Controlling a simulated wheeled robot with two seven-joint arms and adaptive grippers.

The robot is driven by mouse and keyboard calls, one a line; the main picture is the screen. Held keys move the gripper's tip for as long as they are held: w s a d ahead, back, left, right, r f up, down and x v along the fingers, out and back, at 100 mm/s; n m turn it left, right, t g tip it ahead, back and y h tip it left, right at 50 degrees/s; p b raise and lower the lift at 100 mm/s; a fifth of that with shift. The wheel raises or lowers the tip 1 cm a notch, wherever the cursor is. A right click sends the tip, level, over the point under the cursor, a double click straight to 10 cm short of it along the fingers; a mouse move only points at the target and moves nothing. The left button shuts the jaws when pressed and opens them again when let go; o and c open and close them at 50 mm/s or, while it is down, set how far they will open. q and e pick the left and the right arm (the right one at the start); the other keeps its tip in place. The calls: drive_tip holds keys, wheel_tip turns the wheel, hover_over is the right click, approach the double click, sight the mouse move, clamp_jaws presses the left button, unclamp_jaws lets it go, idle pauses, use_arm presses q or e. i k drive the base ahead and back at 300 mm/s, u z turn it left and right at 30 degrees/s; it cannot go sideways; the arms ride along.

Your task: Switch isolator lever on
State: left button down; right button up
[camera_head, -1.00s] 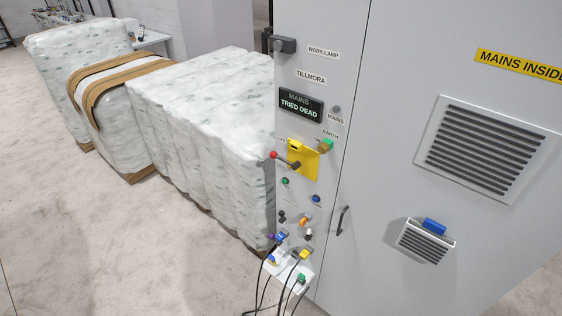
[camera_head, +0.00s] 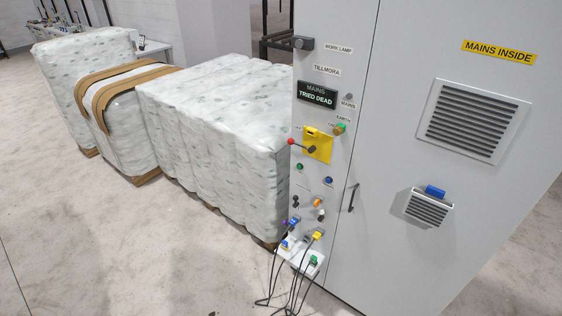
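The isolator lever (camera_head: 300,145) is a dark rod with a red ball end. It is mounted on a yellow plate (camera_head: 317,144) on the narrow face of the grey cabinet. The lever points left, close to level, with its red ball out by the cabinet's left edge. A black display (camera_head: 317,93) above it reads "MAINS TRIED DEAD". A green and brass knob (camera_head: 339,129) sits to the right of the plate, by an "EARTH" label. Neither gripper shows in the head view.
Below the lever are several coloured sockets, and a small shelf (camera_head: 313,270) with plugs and hanging black cables. The cabinet door (camera_head: 390,130) has a handle, a vent and a box with a blue item (camera_head: 435,191). Wrapped bales (camera_head: 215,130) stand at left. Floor in front is clear.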

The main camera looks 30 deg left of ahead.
sight(311, 150)
drive_tip(key=z, duration=0.4)
drive_tip(key=i, duration=0.9)
drive_tip(key=u, duration=0.65)
drive_tip(key=i, duration=0.45)
drive_tip(key=u, duration=0.35)
